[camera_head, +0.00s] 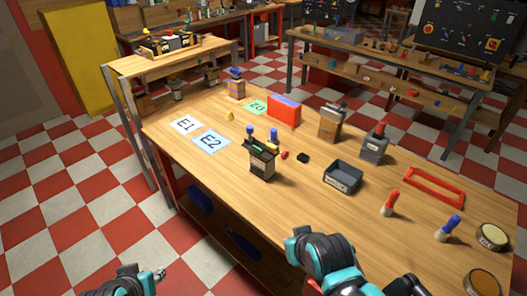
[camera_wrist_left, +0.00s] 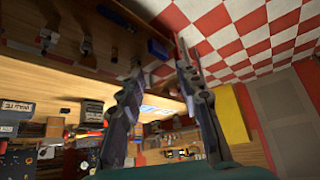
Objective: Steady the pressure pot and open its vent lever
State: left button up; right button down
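No object is plainly marked as the pressure pot. My left gripper (camera_head: 160,273) is low at the bottom left, off the table and far from this unit. In the left wrist view its two dark fingers (camera_wrist_left: 160,62) are spread with nothing between them. My right arm (camera_head: 325,255) reaches over the table's near edge; its gripper cannot be clearly made out.
A grey bin (camera_head: 342,177), a grey box with a red knob (camera_head: 375,143), a brown box (camera_head: 331,122) and a red-blue case (camera_head: 284,110) stand around the unit. Cards E1 (camera_head: 186,124) and E2 (camera_head: 211,141) lie left. Red and blue-handled pieces and a red frame (camera_head: 434,186) are right.

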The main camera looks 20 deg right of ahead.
aim_at(249, 128)
jog(key=k+l, duration=0.75)
jog(key=k, duration=0.25)
jog(key=k+l, duration=0.4)
jog(key=k+z, duration=0.1)
jog(key=z, duration=0.2)
jog(key=i+j+z, duration=0.15)
jog(key=z, duration=0.2)
jog(key=i+j+z, duration=0.15)
jog(key=z, duration=0.2)
jog(key=j+z, duration=0.3)
jog(key=i+j+z, duration=0.2)
jog(key=j, duration=0.75)
jog(key=i+j+z, duration=0.2)
jog(key=j, duration=0.8)
jog(key=j+z, duration=0.25)
jog(key=j, duration=0.75)
jog(key=i, duration=0.05)
